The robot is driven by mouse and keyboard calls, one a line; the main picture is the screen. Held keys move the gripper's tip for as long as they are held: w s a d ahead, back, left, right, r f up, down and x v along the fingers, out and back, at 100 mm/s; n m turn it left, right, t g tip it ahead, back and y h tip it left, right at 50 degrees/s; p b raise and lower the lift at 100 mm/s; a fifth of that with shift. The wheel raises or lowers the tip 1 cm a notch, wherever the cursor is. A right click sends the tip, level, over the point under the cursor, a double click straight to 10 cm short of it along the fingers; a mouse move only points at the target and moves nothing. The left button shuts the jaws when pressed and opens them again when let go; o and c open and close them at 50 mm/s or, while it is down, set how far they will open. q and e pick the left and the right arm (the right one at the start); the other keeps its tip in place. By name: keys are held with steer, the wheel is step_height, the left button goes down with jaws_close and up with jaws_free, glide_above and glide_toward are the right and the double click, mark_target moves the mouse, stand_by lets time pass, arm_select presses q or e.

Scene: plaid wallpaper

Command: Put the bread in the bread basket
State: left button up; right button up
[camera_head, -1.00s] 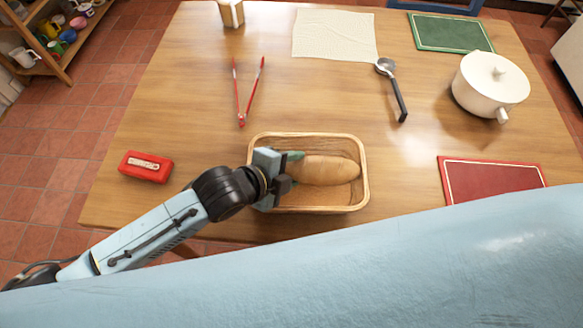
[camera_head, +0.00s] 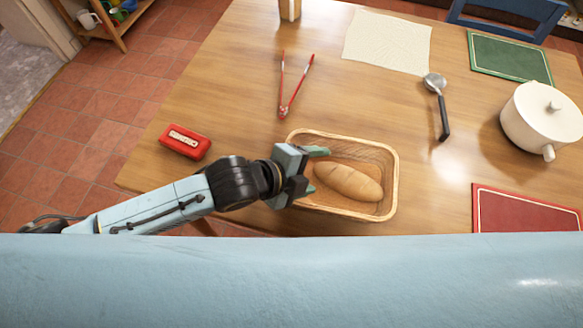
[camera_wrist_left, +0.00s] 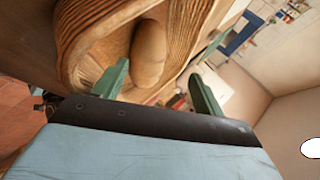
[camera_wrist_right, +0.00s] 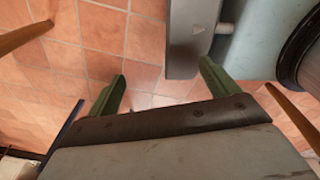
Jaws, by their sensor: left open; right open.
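The bread (camera_head: 350,182) is a brown loaf lying inside the bread basket (camera_head: 392,160), a wicker tray near the table's front edge. My left gripper (camera_head: 318,166) is at the left end of the basket, close to the loaf's near end. In the left wrist view its green fingers (camera_wrist_left: 160,88) are spread apart, with the loaf (camera_wrist_left: 149,55) beyond them, inside the basket (camera_wrist_left: 75,40). Nothing is held between them. My right gripper (camera_wrist_right: 162,88) shows only in the right wrist view, open and empty above the tiled floor.
A red box (camera_head: 185,141) lies left of the basket and red tongs (camera_head: 290,92) behind it. A ladle (camera_head: 440,105), a white pot (camera_head: 543,118) and a red mat (camera_head: 525,212) are to the right.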

arm_select(q)
steer(key=p+v, duration=0.1)
steer(key=v, duration=0.7)
arm_select(e)
steer(key=a, duration=0.1)
steer(key=a+r, duration=0.1)
steer(key=a, duration=0.1)
steer(key=shift+r, duration=0.25)
arm_select(q)
steer(key=shift+c, duration=0.2)
arm_select(e)
steer(key=shift+d, duration=0.3)
